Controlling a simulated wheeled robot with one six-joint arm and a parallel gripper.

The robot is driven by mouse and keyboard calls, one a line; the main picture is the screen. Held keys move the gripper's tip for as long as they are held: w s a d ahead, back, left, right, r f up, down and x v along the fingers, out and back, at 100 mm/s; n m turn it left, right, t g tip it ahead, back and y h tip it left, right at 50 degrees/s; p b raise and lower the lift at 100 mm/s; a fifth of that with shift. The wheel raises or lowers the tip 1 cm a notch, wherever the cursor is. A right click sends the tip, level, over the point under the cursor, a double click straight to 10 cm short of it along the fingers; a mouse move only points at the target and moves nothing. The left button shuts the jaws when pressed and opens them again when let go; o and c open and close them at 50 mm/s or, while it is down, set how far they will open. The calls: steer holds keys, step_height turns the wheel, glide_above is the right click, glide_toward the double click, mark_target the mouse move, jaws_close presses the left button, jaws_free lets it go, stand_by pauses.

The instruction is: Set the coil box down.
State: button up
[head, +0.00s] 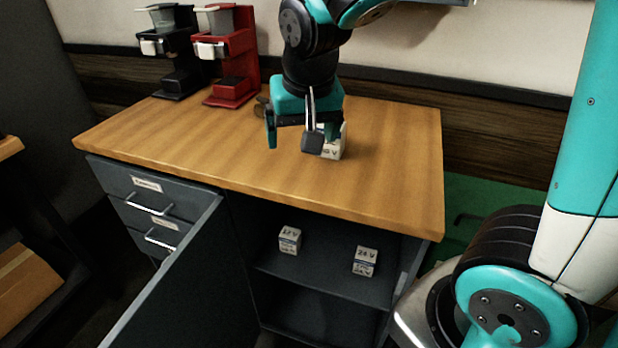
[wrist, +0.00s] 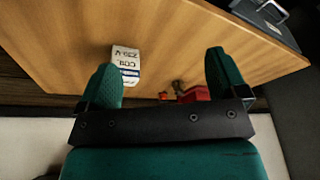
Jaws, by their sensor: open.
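The white coil box (head: 333,147) stands on the wooden bench top (head: 390,170), partly hidden behind one finger of my gripper in the head view. In the wrist view the box (wrist: 125,64) reads "COIL 230 V" and has a blue band.
A black brewer (head: 172,50) and a red brewer (head: 232,60) stand at the bench's back left. Below, boxes marked 12 V (head: 290,240) and 24 V (head: 365,261) sit on a shelf (head: 325,280). The cabinet door (head: 175,285) stands open. The bench's front is clear.

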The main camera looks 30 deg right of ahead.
steer(key=s+a+n+g+y, duration=0.1)
steer(key=s+a+n+y, duration=0.1)
steer(key=s+a+n, duration=0.3)
steer(key=s+a+r+n+g+y, duration=0.1)
steer(key=s+a+n, duration=0.4)
steer(key=s, duration=0.6)
steer(key=shift+s+n+g+y, duration=0.35)
steer(key=shift+g+y, duration=0.35)
steer(key=shift+y, duration=0.2)
steer(key=shift+r, duration=0.1)
